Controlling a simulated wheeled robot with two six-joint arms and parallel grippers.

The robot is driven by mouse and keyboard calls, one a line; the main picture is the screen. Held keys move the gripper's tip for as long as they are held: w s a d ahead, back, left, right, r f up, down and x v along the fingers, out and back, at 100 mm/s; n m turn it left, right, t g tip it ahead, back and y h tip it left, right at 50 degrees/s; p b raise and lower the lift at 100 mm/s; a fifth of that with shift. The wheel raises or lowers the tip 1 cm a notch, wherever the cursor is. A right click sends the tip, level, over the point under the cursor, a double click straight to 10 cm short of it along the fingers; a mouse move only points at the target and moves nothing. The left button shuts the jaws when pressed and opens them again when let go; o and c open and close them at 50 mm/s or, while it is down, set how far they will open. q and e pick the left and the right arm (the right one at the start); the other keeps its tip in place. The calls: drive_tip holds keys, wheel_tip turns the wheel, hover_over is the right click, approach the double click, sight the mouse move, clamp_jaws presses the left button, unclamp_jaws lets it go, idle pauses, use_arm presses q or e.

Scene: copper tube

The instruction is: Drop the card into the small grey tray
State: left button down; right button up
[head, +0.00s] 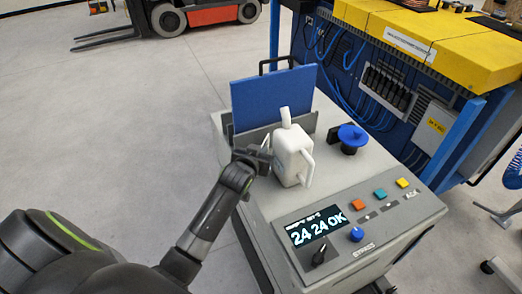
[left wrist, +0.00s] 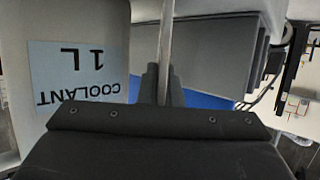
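My left gripper (head: 262,160) is just left of a white jug (head: 291,158) on the machine top. In the left wrist view its dark fingers (left wrist: 161,84) are closed on a thin grey strip seen edge-on, which looks like the card (left wrist: 167,42). My right gripper is not in view.
The jug's label reads COOLANT 1 L (left wrist: 75,75), upside down in the left wrist view. The blue panel (head: 272,97) rises behind the holder. A blue knob (head: 352,136) stands at right. A display (head: 316,228) and coloured buttons (head: 380,195) lie in front.

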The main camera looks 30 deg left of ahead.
use_arm(q)
drive_tip(key=shift+f, duration=0.2)
drive_tip(key=c, duration=1.6)
unclamp_jaws()
